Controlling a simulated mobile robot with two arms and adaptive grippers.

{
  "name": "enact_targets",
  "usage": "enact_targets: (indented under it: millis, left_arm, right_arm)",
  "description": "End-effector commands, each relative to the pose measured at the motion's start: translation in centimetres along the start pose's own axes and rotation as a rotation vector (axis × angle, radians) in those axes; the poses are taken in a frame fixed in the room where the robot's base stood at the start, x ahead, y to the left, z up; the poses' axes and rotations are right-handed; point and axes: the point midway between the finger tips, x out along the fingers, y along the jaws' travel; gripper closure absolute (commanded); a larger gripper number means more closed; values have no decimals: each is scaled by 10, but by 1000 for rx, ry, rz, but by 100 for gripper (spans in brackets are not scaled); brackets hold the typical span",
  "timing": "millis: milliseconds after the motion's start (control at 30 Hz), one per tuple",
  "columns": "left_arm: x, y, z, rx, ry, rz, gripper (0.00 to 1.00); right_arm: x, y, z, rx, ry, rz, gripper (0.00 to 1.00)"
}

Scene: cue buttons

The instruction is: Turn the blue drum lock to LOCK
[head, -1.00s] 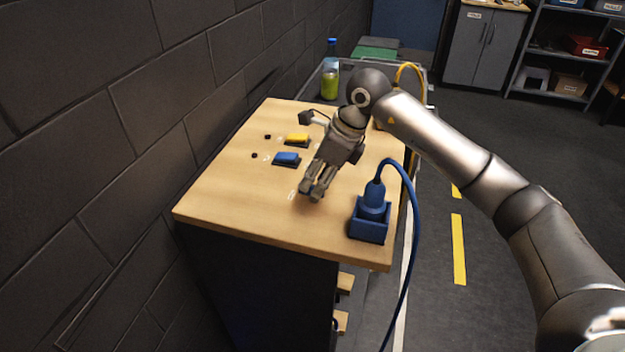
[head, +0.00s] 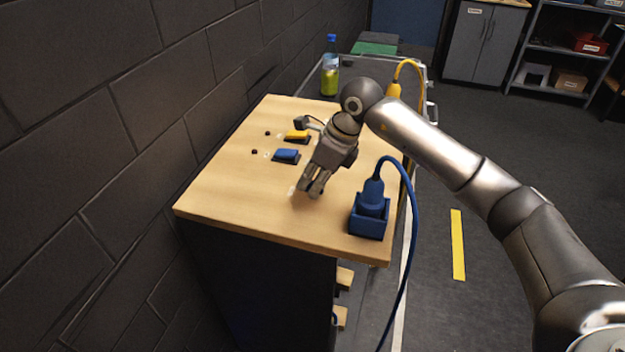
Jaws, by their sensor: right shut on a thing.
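My right gripper (head: 309,191) points down at the front middle of the wooden bench top (head: 230,210). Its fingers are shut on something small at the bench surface. The fingers hide it, so I take it to be the blue drum lock but cannot see its mark or how far it is turned. A small white label (head: 291,191) lies on the wood just left of the fingertips. My left gripper is not in view.
A blue rocker switch (head: 287,155) and a yellow one (head: 297,136) sit behind and left of the gripper. A blue plug (head: 372,195) stands in a blue socket box (head: 369,224) to the right, its cable hanging over the edge. A bottle (head: 330,75) stands farther back.

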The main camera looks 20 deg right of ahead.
Motion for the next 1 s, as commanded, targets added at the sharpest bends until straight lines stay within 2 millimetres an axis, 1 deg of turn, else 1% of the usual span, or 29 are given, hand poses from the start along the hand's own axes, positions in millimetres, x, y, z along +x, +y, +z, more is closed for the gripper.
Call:
enact_targets:
  millis: [267,467,1000]
  left_arm:
    - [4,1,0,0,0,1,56]
    - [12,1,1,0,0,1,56]
    - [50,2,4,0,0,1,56]
  right_arm:
    - [4,1,-2,26,5,-7,100]
    - [5,1,-3,114,5,-44,100]
    - [8,0,-4,561,9,-230,100]
